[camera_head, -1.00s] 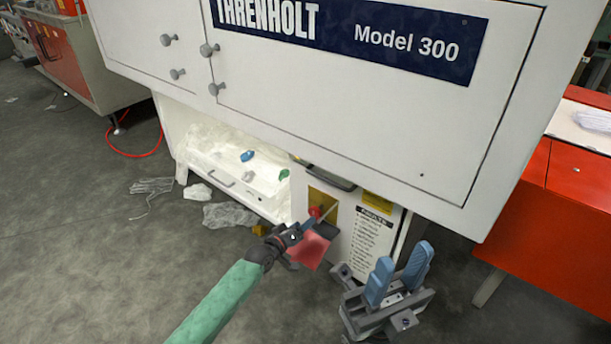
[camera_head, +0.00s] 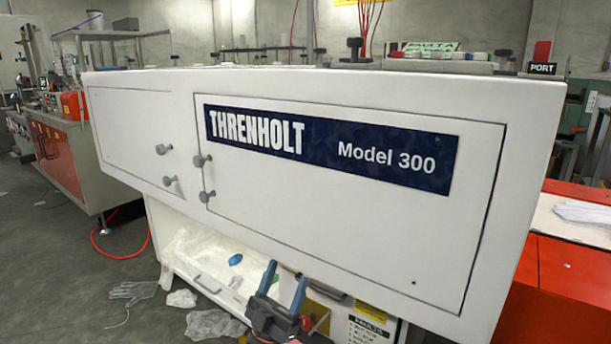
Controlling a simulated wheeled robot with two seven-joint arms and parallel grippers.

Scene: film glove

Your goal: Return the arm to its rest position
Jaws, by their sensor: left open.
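My left gripper (camera_head: 284,276) is at the bottom middle of the head view. Its two blue fingers point up and stand apart, with nothing seen between them. It is in front of the lower part of the white Threnholt Model 300 machine (camera_head: 330,205). A red part (camera_head: 307,325) shows just right of the gripper, partly hidden by it. The rest of the left arm is below the picture edge. My right gripper is not in view.
A lower tray (camera_head: 207,283) with clear film and a blue piece sits under the machine's cabinet. A glove (camera_head: 133,291) and crumpled film (camera_head: 215,324) lie on the floor at left. A red cabinet (camera_head: 565,285) stands at right. The floor at lower left is mostly clear.

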